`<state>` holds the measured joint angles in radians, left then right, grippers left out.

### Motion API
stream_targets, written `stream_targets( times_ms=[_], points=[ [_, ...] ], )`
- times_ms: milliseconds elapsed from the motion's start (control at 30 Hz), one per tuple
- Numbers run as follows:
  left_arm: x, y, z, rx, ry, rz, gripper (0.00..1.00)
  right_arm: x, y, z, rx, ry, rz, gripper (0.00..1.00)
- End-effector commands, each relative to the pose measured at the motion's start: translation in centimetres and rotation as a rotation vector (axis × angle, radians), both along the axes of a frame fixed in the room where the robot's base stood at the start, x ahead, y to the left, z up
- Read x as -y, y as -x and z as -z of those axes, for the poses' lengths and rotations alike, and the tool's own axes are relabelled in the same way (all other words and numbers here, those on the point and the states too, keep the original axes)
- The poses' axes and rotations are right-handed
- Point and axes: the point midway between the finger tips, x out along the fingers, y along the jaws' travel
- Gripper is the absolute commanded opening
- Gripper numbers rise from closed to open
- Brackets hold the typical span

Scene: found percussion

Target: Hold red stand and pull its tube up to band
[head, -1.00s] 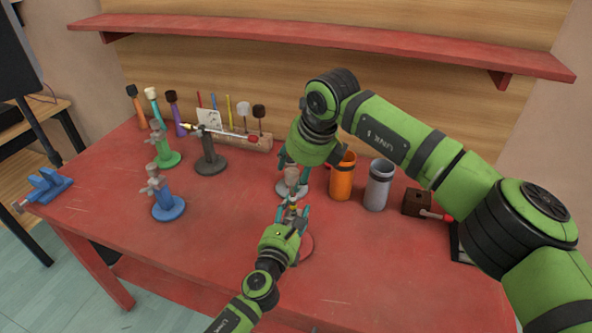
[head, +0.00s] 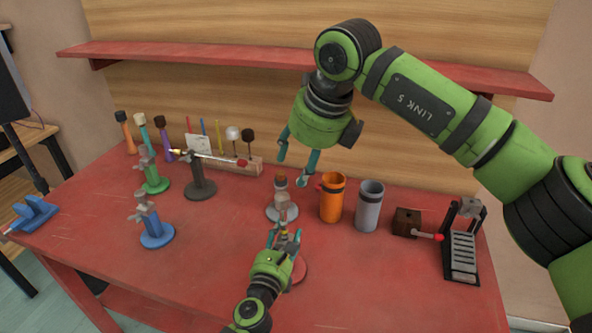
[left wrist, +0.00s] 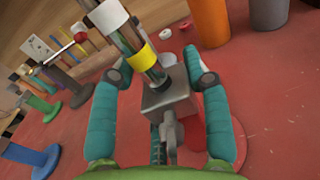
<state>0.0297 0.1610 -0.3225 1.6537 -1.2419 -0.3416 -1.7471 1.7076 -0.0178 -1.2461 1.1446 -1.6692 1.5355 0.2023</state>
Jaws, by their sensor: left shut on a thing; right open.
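The red stand has a round red base (head: 300,270), partly hidden by my left gripper (head: 284,238). In the left wrist view, its grey clamp block (left wrist: 165,97) sits between my left gripper's teal fingers, which are shut on the stand. A shiny tube (left wrist: 130,37) rises from the block, with a yellow band (left wrist: 143,60) low on it and a white band (left wrist: 107,16) higher up. In the head view the tube is small and mostly hidden. My right gripper (head: 299,168) is open and empty, above and behind the red stand.
A grey-white stand (head: 282,210) is just behind the red one. Orange (head: 332,200) and grey (head: 369,208) cups stand to its right, beside a brown box (head: 407,222). Blue (head: 157,235), green (head: 155,184) and dark grey (head: 201,188) stands are left. The front right tabletop is clear.

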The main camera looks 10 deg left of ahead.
Motion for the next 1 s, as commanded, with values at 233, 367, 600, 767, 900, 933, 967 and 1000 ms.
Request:
stream_targets(
  times_ms=[233,367,600,767,900,933,967,1000],
  points=[
    [0.1,0.0,0.1,-0.003,0.003,0.001,0.02,0.1,0.1,-0.2,-0.001,0.001,0.0,0.53],
    [0.0,0.0,0.2,-0.003,0.003,0.001,0.02,0.1,0.1,-0.2,-0.001,0.001,0.001,0.53],
    [0.0,0.0,0.1,-0.002,0.001,0.0,0.74,0.1,0.1,-0.2,-0.002,0.0,0.001,0.53],
    [0.0,0.0,0.0,-0.001,0.0,0.0,0.74,0.1,0.0,-0.2,-0.002,0.0,0.001,0.53],
    [0.0,0.6,0.1,-0.002,-0.001,0.0,0.74,0.1,0.0,-0.2,-0.002,0.0,0.001,0.53],
    [0.0,1.0,0.1,-0.002,-0.001,0.0,0.74,0.1,0.0,-0.2,-0.002,0.0,0.001,0.53],
    [0.0,1.4,0.1,-0.002,-0.001,0.0,0.74,0.1,0.0,-0.2,-0.002,0.0,0.001,0.53],
    [0.0,2.0,0.2,-0.003,-0.001,0.001,0.74,0.1,0.0,-0.2,-0.002,0.0,0.001,0.53]
  ],
)
